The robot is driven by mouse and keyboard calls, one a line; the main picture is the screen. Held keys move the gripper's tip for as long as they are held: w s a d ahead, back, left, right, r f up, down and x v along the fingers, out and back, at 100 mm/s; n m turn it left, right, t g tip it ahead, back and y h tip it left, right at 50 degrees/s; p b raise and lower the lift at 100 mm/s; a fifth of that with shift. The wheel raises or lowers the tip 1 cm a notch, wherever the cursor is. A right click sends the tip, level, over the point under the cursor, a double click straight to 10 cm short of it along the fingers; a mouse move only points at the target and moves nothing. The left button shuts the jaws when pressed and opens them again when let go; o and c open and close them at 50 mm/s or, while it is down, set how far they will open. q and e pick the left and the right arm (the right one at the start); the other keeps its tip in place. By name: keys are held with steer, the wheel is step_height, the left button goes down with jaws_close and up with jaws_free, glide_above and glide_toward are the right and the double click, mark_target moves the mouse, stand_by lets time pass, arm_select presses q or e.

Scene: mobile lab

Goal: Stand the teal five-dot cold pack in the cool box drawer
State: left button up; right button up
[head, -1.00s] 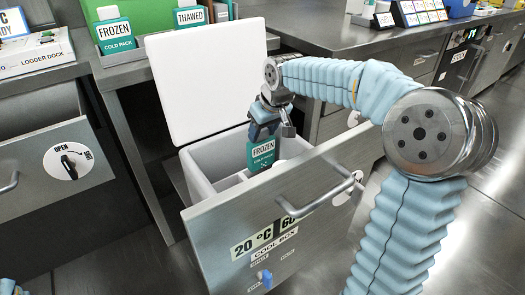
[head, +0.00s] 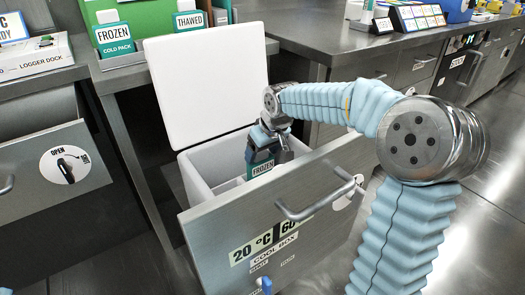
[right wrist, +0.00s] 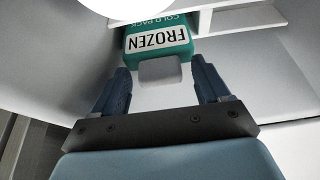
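The teal cold pack (head: 262,169), labelled FROZEN, is inside the open white-lined cool box drawer (head: 240,226), its lower part hidden behind the drawer front. In the right wrist view the teal pack (right wrist: 158,40) shows its label and a pale grey cap facing me. Its dots cannot be made out. My right gripper (head: 268,148) is down at the drawer opening, above the pack. In the right wrist view its two blue fingers (right wrist: 160,78) stand apart on either side of the cap, with a gap at each side. My left gripper is not in view.
A white lid (head: 207,85) stands raised behind the drawer. A FROZEN pack (head: 116,42) and a THAWED pack (head: 190,22) stand in a rack on the left bench. Another drawer (head: 50,170) is at the left. Open floor lies at the right.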

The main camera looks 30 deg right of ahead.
steer(key=shift+r+p, duration=0.3)
steer(key=shift+r, duration=0.05)
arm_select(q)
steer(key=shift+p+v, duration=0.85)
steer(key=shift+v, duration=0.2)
arm_select(e)
steer(key=v, duration=1.1)
steer(key=shift+s+r, duration=0.15)
steer(key=shift+r, duration=0.15)
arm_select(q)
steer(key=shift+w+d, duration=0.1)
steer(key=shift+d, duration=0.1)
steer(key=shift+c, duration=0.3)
